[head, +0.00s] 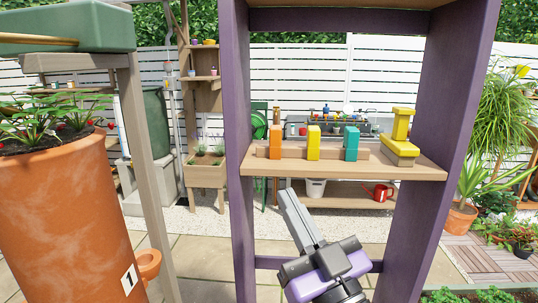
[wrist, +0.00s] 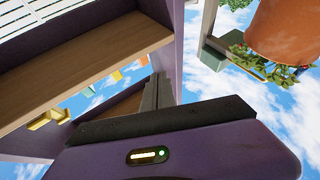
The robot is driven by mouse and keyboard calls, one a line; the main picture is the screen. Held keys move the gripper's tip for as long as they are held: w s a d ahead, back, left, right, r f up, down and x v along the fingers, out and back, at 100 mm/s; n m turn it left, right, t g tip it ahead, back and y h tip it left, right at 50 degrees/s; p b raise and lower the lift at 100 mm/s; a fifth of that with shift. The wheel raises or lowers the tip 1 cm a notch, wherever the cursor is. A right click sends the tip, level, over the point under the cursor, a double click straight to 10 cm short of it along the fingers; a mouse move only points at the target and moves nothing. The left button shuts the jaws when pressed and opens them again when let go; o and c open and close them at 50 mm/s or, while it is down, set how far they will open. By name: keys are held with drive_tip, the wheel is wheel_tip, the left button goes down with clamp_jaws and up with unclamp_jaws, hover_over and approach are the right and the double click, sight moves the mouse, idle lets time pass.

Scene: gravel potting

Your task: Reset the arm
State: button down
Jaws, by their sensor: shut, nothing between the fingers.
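My gripper (head: 288,196) is in front of the purple-framed shelf unit, its grey fingers together and pointing up and to the left, with nothing between them. Its tips show just below the shelf board's front edge in the head view; I cannot tell the gap to the board. In the wrist view, my gripper (wrist: 157,90) shows its fingers closed beside the purple upright and the wooden boards, in a tilted picture.
The shelf board (head: 380,165) holds an orange block (head: 275,142), a yellow block (head: 313,143), a teal block (head: 351,143) and a larger yellow piece (head: 402,125). A big terracotta pot (head: 70,215) marked 1 stands left.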

drive_tip(key=s+d+f+m+h, duration=0.4)
drive_tip(key=s+d+f+h, duration=0.15)
drive_tip(key=f, duration=0.35)
drive_tip(key=s+d+f+g+h, duration=0.1)
drive_tip(key=s+d+f+g, duration=0.1)
drive_tip(key=s+f, duration=0.5)
drive_tip(key=s+d+f+m+g+h, duration=0.1)
drive_tip(key=s+d+f, duration=0.4)
drive_tip(key=s, duration=0.9)
drive_tip(key=s+d+f+m+g+h, duration=0.1)
drive_tip(key=s+d+f+g+h, duration=0.1)
drive_tip(key=s+f, duration=0.6)
drive_tip(key=s+d+g, duration=0.1)
drive_tip(key=s+d, duration=0.1)
drive_tip(key=shift+s+f, duration=0.35)
drive_tip(key=shift+s, duration=0.05)
